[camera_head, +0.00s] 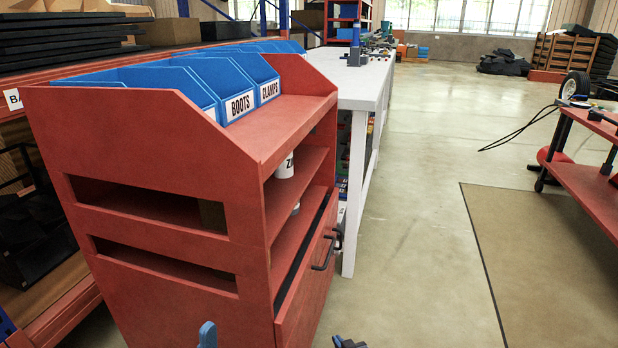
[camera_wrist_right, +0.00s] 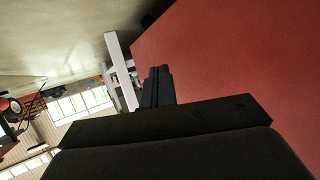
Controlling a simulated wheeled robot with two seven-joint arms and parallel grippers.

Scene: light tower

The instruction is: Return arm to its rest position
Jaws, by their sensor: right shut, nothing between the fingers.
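My right gripper (camera_head: 348,343) barely shows at the bottom edge of the head view, just right of the red cabinet's lower corner. In the right wrist view its two dark fingers (camera_wrist_right: 157,86) are together, with nothing held between them. The cabinet's red side fills the right of that wrist view, close to the fingers; I cannot tell the exact gap. My left gripper is not clearly seen. A small blue-grey rounded piece (camera_head: 207,335) shows at the bottom edge of the head view, in front of the cabinet; I cannot tell what it is.
The red cabinet (camera_head: 150,140) stands at left, with blue bins (camera_head: 238,100) labelled BOOTS and CLAMPS on top and dark handles on its right side. A white workbench (camera_head: 352,85) stands behind it. A red cart (camera_head: 590,175) is at right. Floor between is clear.

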